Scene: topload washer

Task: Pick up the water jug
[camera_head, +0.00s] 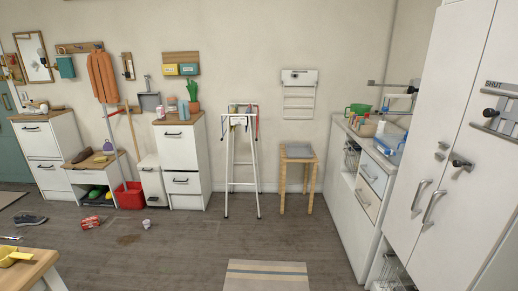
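I cannot pick out a water jug for certain. The right counter (337,128) holds a green container (360,108) toward its back and a blue-and-white item (388,143) nearer its front. Either is too small to identify surely. A yellow scoop-like item with a handle (14,256) lies on a wooden table at the lower left. Neither of my grippers is in view.
A white folding stand (241,150) and a wooden stool (297,155) stand by the back wall. Tall white cabinets (440,150) fill the right side. A red bucket (130,196) and a striped mat (266,276) are on the floor. The middle floor is mostly clear.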

